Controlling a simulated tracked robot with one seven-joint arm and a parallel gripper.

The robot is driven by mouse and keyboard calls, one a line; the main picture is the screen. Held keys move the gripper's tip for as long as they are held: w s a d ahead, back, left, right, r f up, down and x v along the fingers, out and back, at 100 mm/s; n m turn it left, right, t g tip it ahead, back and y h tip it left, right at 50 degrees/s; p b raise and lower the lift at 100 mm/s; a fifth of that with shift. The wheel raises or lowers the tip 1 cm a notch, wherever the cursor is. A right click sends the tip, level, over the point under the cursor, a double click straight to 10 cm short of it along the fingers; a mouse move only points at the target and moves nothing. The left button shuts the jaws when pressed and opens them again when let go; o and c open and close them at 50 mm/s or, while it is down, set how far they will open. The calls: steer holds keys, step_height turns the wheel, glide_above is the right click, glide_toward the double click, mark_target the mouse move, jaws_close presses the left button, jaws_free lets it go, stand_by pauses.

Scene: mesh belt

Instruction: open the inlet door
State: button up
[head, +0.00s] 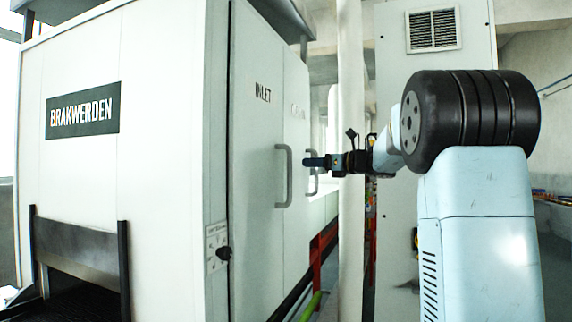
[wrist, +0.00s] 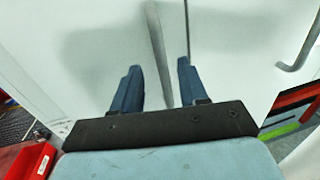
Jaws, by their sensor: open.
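The inlet door (head: 257,120) is a pale panel marked INLET on the side of the white machine, and it looks closed. Its grey bow handle (head: 284,176) stands upright near the door's right edge. My gripper (head: 306,162) is open, with blue fingers, just right of that handle in the head view. In the wrist view my gripper (wrist: 157,68) faces the panels, and the grey handle bar (wrist: 155,40) runs between its two fingers in the picture. I cannot tell whether the bar lies within the fingers' depth. Nothing is held.
A neighbouring panel (head: 297,115) has its own handle (head: 314,185), partly behind my gripper; this handle (wrist: 301,52) is at right in the wrist view. A pale post (head: 350,230) stands behind my arm. A red bin (wrist: 32,160) is at lower left in the wrist view.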

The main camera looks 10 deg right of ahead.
mark_target(270, 174)
steer(key=x, duration=0.9)
steer(key=shift+w+a, duration=0.2)
steer(key=shift+a, duration=0.05)
jaws_close()
